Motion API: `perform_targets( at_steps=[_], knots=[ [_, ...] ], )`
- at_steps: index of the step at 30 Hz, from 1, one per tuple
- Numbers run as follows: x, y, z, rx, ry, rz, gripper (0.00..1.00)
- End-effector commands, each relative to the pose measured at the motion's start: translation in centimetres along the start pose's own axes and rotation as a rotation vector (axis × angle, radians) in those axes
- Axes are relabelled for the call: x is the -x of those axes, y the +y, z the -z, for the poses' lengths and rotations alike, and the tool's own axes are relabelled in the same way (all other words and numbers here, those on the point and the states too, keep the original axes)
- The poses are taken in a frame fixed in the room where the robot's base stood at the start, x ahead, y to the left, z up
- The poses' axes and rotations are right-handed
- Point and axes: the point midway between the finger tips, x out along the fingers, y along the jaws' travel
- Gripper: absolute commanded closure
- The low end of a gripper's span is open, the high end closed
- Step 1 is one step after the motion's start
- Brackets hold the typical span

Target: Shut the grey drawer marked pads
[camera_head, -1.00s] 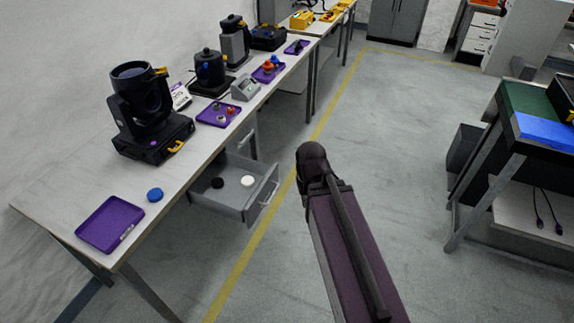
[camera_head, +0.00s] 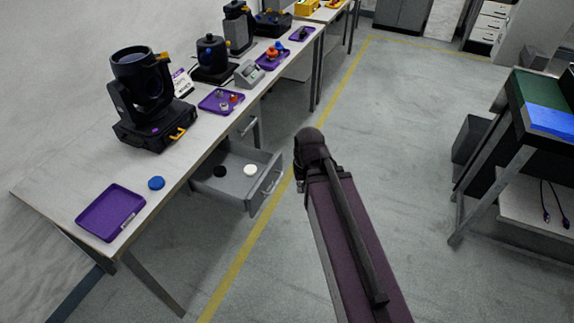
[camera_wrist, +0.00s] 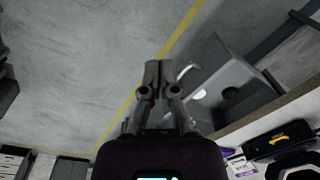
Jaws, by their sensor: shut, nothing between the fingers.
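The grey drawer (camera_head: 226,183) stands open under the long white-topped bench, with a black round pad and a white round pad inside. Its front with a bar handle (camera_head: 271,181) faces right, toward my arm. Any marking on it is too small to read. In the wrist view the drawer (camera_wrist: 240,77) lies to the right of my gripper (camera_wrist: 153,68), with its handle close beside the fingertips. I cannot tell whether they touch. The fingers are together with nothing between them. In the head view my arm hides the fingers.
The bench (camera_head: 75,174) carries a black moving-head light (camera_head: 143,100), a purple tray (camera_head: 110,212) and a blue disc (camera_head: 156,183). A second closed drawer (camera_head: 248,128) is farther along. A workbench (camera_head: 505,130) stands at right. The floor (camera_head: 390,130) between is clear.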

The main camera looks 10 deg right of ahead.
Motion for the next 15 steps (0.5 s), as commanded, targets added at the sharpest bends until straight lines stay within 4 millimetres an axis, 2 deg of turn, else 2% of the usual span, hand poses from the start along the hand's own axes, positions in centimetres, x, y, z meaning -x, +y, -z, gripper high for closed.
perform_targets(
  at_steps=[1, 15],
  knots=[
    [-1.3, -0.1, 0.5, -0.004, 0.003, 0.022, 1.0],
    [-8.9, -0.3, 5.6, -0.109, 0.07, 0.358, 1.0]
  ],
)
